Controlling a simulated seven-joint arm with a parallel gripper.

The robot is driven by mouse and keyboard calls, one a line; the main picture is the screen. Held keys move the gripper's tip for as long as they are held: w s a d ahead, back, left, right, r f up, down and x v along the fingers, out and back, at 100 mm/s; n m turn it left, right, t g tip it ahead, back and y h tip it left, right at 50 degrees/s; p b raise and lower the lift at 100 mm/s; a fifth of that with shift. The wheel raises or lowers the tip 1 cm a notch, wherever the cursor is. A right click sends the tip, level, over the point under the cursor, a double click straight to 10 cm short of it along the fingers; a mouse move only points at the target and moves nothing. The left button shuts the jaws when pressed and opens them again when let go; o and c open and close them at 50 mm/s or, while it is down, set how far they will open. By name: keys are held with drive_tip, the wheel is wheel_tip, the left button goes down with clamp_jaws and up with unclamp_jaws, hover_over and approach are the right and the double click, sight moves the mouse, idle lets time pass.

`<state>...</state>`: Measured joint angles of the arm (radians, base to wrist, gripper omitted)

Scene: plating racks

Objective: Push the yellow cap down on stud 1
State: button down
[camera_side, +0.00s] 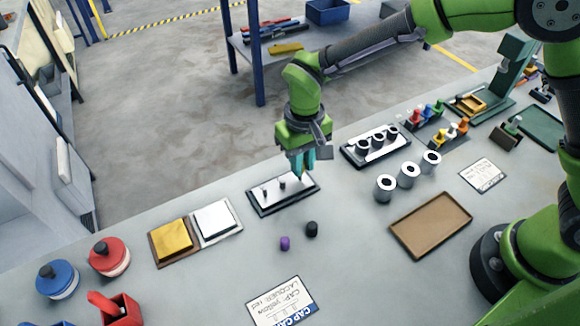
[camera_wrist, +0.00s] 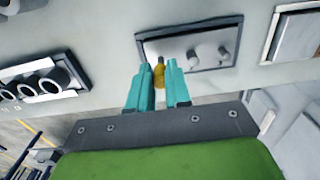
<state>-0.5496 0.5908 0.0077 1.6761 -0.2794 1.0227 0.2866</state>
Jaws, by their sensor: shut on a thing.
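My gripper (camera_side: 302,168) is shut on the yellow cap (camera_wrist: 159,77). In the wrist view the cap sits between the teal fingertips (camera_wrist: 160,70). The fingers point down over one end of the dark-edged stud plate (camera_side: 290,201), which also shows in the wrist view (camera_wrist: 172,46). Two bare studs stand on the plate: one (camera_wrist: 192,57) nearer the cap and one (camera_wrist: 223,52) farther off. The cap is in line with them. The fingers hide what is under the cap, so I cannot tell whether it touches a stud. No stud number is readable.
A purple cap (camera_side: 285,243) and a black cap (camera_side: 312,229) stand in front of the plate. Grey cylinders (camera_side: 408,175) and a rack (camera_side: 348,153) are to the right. A yellow pad (camera_side: 172,240) and white pad (camera_side: 213,219) lie left. A tan tray (camera_side: 430,226) is front right.

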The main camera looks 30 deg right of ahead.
drive_tip(key=shift+f, duration=1.4)
drive_tip(key=c, duration=1)
unclamp_jaws()
wheel_tip(320, 180, up, 17)
drive_tip(key=shift+f, duration=0.1)
drive_tip(key=s+d+r+m+t, duration=0.1)
drive_tip(key=s+d+t, duration=0.1)
drive_tip(key=s+d, duration=0.3)
drive_tip(key=s+d+r+m+t+y, duration=0.1)
drive_tip(key=s+d+r+t, duration=0.1)
drive_tip(key=s+d, duration=0.3)
drive_tip(key=s+d+r+m+t+y, duration=0.1)
drive_tip(key=s+d+r+m+t, duration=0.1)
drive_tip(key=d, duration=0.8)
drive_tip(key=shift+s+d+r+t, duration=0.15)
drive_tip(key=shift+s+t, duration=0.15)
drive_tip(key=shift+s, duration=0.4)
drive_tip(key=shift+s+d+r+t, duration=0.15)
drive_tip(key=shift+s+t, duration=0.15)
drive_tip(key=shift+s, duration=0.4)
